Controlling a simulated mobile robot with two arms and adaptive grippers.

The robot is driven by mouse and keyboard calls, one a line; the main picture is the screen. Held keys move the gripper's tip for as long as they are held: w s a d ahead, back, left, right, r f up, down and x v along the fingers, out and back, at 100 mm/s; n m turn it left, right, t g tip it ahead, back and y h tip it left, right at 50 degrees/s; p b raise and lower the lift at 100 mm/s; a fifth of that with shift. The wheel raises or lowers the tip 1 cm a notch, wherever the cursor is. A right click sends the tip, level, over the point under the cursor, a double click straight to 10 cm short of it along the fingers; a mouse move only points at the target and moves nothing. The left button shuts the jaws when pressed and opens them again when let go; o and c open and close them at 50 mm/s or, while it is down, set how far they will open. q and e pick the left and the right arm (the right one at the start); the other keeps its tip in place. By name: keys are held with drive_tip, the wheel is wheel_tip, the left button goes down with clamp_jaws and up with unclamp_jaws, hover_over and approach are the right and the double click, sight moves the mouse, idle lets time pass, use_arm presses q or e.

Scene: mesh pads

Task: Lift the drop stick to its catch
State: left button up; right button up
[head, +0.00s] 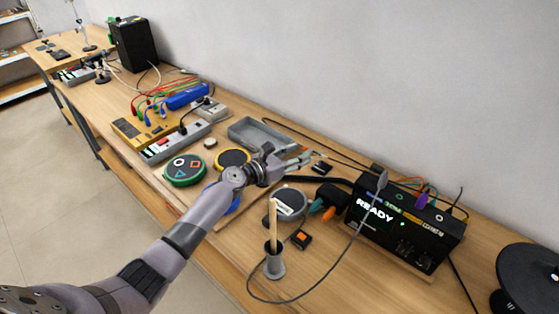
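A pale wooden stick (273,219), which looks like the drop stick, stands upright in a small dark grey holder (274,264) near the table's front edge. I cannot make out a catch on it. My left gripper (304,158) is above the table, behind the stick and a little to its right in the head view, apart from it. Its fingers point right, toward a small black item. They are small here, and I cannot tell whether they are open or shut. My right gripper is out of view.
A black box with a lit "READY" display (375,217) stands at the right, with a cable looping around the holder. A grey round pad (287,204), a small black and orange block (301,239) and a green-rimmed pad (184,169) lie nearby. A grey tray (258,131) is behind.

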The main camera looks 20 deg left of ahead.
use_arm(q)
drive_tip(key=v, duration=0.8)
